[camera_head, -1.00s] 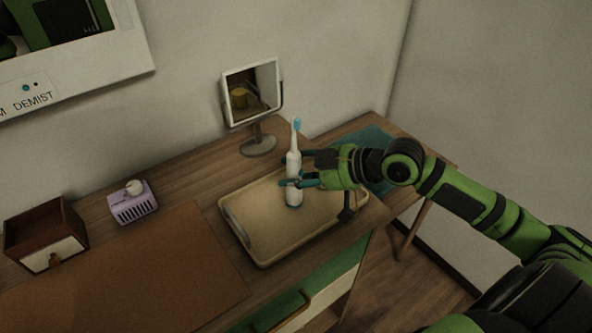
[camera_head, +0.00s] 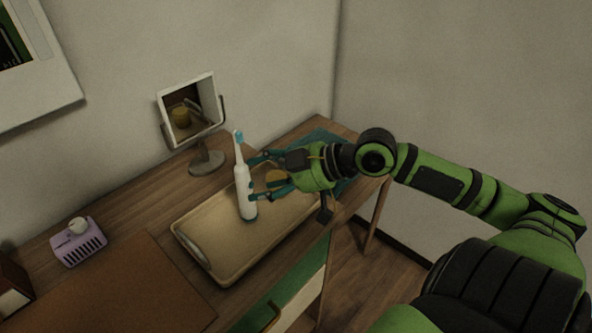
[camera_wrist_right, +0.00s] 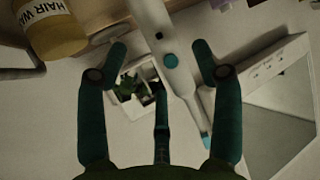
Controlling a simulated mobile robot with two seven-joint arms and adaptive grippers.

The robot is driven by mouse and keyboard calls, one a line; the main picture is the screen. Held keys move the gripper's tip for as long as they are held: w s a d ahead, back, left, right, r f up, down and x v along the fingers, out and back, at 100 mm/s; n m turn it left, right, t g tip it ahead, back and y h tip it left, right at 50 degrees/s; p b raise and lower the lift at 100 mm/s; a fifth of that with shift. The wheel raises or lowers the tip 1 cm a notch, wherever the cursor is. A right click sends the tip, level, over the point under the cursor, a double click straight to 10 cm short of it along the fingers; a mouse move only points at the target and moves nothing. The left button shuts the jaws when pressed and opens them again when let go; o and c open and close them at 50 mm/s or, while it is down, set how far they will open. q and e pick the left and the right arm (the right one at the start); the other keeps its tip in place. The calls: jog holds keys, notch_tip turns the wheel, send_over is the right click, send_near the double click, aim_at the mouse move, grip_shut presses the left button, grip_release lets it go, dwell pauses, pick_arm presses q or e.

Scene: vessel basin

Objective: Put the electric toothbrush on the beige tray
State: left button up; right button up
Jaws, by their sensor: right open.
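The electric toothbrush (camera_head: 245,192), white with a light-blue head, stands on its base on the beige tray (camera_head: 216,270). It looks roughly upright in the head view. My right gripper (camera_head: 258,178) is open just right of the toothbrush, its teal fingers pointing at it. In the right wrist view the toothbrush (camera_wrist_right: 165,45) passes through the gap ahead of the open fingers (camera_wrist_right: 170,62), and no clear contact shows. My left gripper is not in view.
A yellow hair wax jar (camera_wrist_right: 52,28) shows behind the fingers in the head view (camera_head: 277,178). A mirror (camera_head: 207,162) stands behind the tray. A lilac box (camera_head: 78,243) and a brown mat (camera_head: 130,290) lie left. A teal cloth (camera_head: 325,140) lies right.

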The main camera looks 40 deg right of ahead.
jog(key=v, duration=0.7)
jog(key=shift+s+d+r, duration=0.1)
dwell(0.5)
